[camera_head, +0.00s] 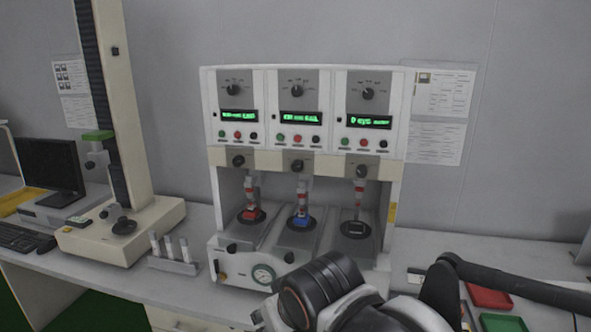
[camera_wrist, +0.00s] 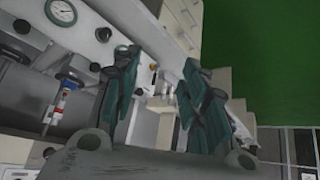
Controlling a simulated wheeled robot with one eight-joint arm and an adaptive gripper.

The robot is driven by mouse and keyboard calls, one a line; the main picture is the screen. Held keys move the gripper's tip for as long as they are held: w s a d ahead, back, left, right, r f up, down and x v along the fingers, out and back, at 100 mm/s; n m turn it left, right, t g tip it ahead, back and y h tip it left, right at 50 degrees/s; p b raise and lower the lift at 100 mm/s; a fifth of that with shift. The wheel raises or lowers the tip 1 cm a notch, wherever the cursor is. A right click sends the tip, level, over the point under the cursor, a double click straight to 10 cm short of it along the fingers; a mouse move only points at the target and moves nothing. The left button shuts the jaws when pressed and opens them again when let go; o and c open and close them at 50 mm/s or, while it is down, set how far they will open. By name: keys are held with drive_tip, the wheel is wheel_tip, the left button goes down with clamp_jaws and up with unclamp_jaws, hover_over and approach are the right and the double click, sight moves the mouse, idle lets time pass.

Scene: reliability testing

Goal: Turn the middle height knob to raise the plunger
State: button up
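A white three-station test machine (camera_head: 400,115) stands on the bench. Its middle height knob (camera_head: 297,166) is a dark round knob on the beige band, between two like it. Below it the middle plunger (camera_head: 302,187) hangs over a blue sample (camera_head: 301,221), close to or touching it; I cannot tell which. My gripper (camera_wrist: 160,98) is open and empty in the wrist view, its two dark green fingers spread apart, away from the middle knob. In the head view my arm is at the lower right, and the fingers cannot be made out.
A red sample (camera_head: 251,214) is in the left station; the right station's plate (camera_head: 355,229) looks bare. A pressure gauge (camera_head: 263,274) is on the machine's lower front. A vial rack (camera_head: 172,263) stands to the left. Red (camera_head: 489,296) and green (camera_head: 503,323) trays lie at right.

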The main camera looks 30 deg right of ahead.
drive_tip(key=w+d+r+m+t+h+p, duration=0.1)
drive_tip(key=w+d+r+m+h, duration=0.15)
drive_tip(key=w+d, duration=0.25)
drive_tip(key=w+d+r+m+h+p, duration=0.1)
drive_tip(key=w+d+r+m+h, duration=0.1)
drive_tip(key=w+d+r+h, duration=0.25)
drive_tip(key=m+t+h+p, duration=0.2)
drive_tip(key=m+t+h, duration=0.2)
drive_tip(key=h, duration=0.1)
approach(296, 168)
drive_tip(key=b+x, duration=0.2)
drive_tip(key=x, duration=0.6)
drive_tip(key=shift+w+d+f+b, duration=0.1)
drive_tip(key=shift+w+d+b, duration=0.15)
drive_tip(key=shift+b, duration=0.1)
drive_tip(key=c, duration=1.1)
